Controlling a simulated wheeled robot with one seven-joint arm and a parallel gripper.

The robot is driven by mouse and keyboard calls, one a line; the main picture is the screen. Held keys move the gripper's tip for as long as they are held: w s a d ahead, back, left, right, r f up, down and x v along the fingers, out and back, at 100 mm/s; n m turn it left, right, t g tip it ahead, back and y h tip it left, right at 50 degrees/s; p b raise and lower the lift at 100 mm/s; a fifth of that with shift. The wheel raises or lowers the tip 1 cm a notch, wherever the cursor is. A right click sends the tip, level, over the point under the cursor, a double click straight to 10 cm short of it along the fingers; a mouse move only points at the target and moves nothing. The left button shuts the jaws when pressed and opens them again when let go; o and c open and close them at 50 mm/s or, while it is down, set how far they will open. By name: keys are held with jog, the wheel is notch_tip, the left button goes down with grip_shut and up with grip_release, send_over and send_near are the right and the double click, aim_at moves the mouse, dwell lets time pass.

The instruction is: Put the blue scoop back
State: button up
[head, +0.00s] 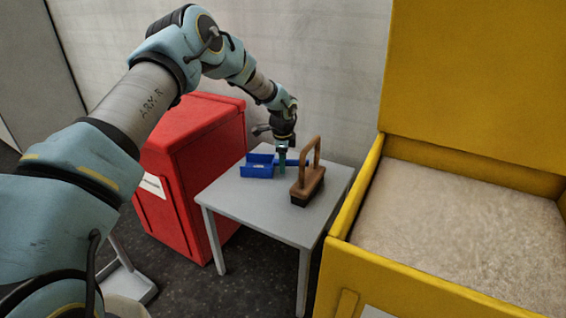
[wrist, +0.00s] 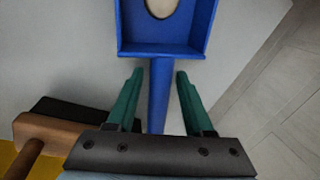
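The blue scoop (head: 258,166) lies on the small grey table (head: 233,196), its handle pointing right in the head view. In the wrist view the scoop's pan (wrist: 165,45) is at the top, with a pale oval patch in it. Its handle runs down between the two green fingers of my gripper (wrist: 159,75). The fingers are apart, with a gap on each side of the handle. In the head view my gripper (head: 282,170) points down at the handle, beside the pan. The far end of the handle is hidden under the gripper body in the wrist view.
A wooden-handled brush (head: 308,180) stands on the table just right of my gripper. A red bin (head: 190,150) is left of the table. A large open yellow box (head: 345,245) of pale grit is on the right. A wall is behind. The table's front is clear.

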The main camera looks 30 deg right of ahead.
jog(key=shift+o, duration=0.6)
jog(key=shift+r, duration=0.1)
jog(key=p+v, duration=0.2)
jog(key=v, duration=1)
jog(key=w+a+r+n, duration=0.1)
jog(key=a+r+n, duration=0.15)
jog(key=a, duration=0.45)
jog(key=w+a+r+n, duration=0.1)
jog(key=a+r+n, duration=0.15)
jog(key=a, duration=0.45)
jog(key=s+a+r+n+y, duration=0.1)
jog(key=s+a+r+n, duration=0.15)
jog(key=a+n, duration=0.7)
jog(key=s+a+r+n, duration=0.1)
jog(key=s+a+n, duration=0.25)
jog(key=a, duration=1.35)
jog(key=s+a+n, duration=0.6)
jog(key=s+a, duration=0.2)
jog(key=s, duration=0.1)
jog(key=shift+s+a+r+n, duration=0.3)
jog(key=shift+s+a, duration=0.05)
